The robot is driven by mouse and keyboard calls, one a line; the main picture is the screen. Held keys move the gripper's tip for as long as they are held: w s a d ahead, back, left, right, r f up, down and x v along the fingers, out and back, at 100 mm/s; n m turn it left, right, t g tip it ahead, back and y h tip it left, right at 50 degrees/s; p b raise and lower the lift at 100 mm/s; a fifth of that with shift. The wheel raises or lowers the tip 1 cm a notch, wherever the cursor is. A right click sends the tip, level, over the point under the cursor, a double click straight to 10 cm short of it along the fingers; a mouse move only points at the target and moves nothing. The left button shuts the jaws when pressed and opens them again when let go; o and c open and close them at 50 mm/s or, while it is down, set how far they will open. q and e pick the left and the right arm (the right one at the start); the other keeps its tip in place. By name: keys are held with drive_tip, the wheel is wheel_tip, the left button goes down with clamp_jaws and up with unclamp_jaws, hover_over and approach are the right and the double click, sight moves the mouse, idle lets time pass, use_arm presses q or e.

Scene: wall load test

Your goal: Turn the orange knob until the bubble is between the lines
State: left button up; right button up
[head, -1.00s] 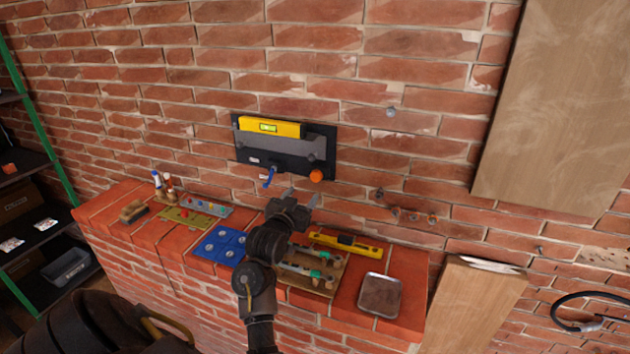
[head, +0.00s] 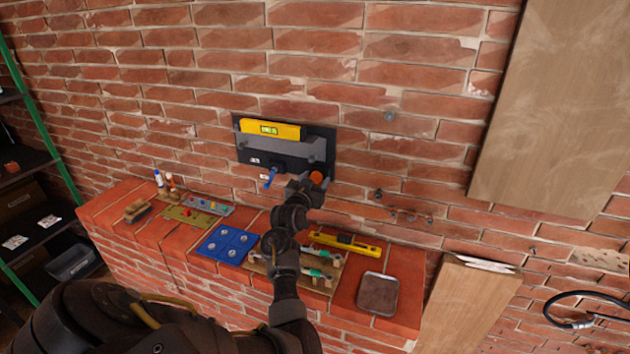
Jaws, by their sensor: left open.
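A black plate (head: 244,154) is fixed to the brick wall. A yellow spirit level (head: 285,131) with a small green vial (head: 269,130) sits along its top. The bubble is too small to place against the lines. The orange knob (head: 316,177) is at the plate's lower right, and a blue lever (head: 269,178) hangs at its lower middle. My left gripper (head: 313,180) is open at the orange knob and partly covers it. I cannot tell whether the fingers touch the knob. My right gripper is not in view.
The brick ledge below holds a blue panel (head: 227,244), another yellow level (head: 345,244), a board with green-handled tools (head: 322,273) and a metal tray (head: 377,294). Wooden boards (head: 548,110) lean at the right. A shelf (head: 40,212) stands at the left.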

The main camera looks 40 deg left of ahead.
use_arm(q)
drive_tip(key=c, duration=1)
drive_tip(key=shift+n, duration=0.3)
drive_tip(key=shift+n+p, duration=0.5)
drive_tip(key=shift+n, duration=0.7)
drive_tip(key=shift+n+p, duration=0.35)
drive_tip(key=shift+n, duration=1.05)
